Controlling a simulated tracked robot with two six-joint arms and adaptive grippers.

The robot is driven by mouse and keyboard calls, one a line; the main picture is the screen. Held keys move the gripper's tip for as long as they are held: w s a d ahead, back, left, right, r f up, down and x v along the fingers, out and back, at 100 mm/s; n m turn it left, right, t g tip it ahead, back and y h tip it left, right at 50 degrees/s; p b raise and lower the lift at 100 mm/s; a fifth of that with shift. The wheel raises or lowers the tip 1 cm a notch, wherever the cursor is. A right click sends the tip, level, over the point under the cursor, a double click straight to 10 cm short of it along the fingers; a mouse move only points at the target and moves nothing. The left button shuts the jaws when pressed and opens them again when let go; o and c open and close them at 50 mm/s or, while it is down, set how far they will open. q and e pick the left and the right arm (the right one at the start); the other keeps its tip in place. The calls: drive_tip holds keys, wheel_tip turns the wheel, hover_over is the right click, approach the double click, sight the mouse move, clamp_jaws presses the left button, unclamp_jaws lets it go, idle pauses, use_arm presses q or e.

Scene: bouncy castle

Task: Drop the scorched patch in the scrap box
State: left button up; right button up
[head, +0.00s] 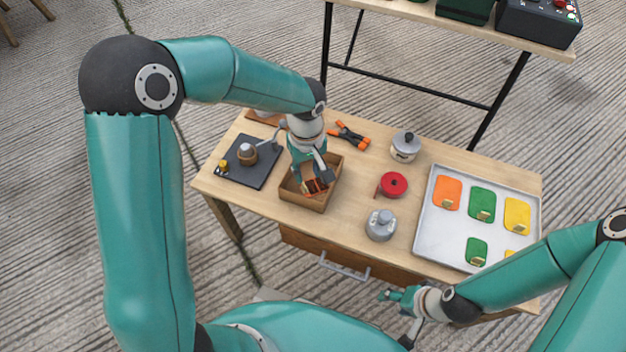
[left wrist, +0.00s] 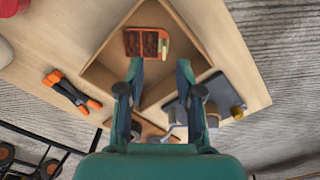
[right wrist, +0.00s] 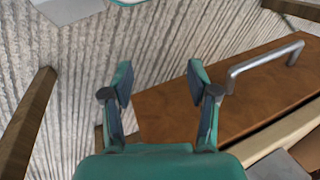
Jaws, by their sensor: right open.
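The scorched patch (head: 314,188), orange-red with dark brown burnt areas and a pale tab, is within the walls of the wooden scrap box (head: 303,201). In the left wrist view the patch (left wrist: 146,43) shows ahead of the fingertips, inside the box (left wrist: 103,76); I cannot tell whether it lies flat on the floor. My left gripper (head: 312,178) points down over the box; its fingers (left wrist: 159,72) are apart with nothing between them. My right gripper (head: 388,296) is open and empty in front of the table, near the drawer handle; its fingers (right wrist: 158,75) are spread.
A dark board (head: 246,164) lies left of the box. A metal tray (head: 447,229) with several coloured patches is at right. A drawer handle (head: 344,267) sticks out in front.

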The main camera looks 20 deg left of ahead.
use_arm(q)
wheel_tip(320, 180, up, 10)
idle(0.4)
drive_tip(key=shift+s, duration=0.1)
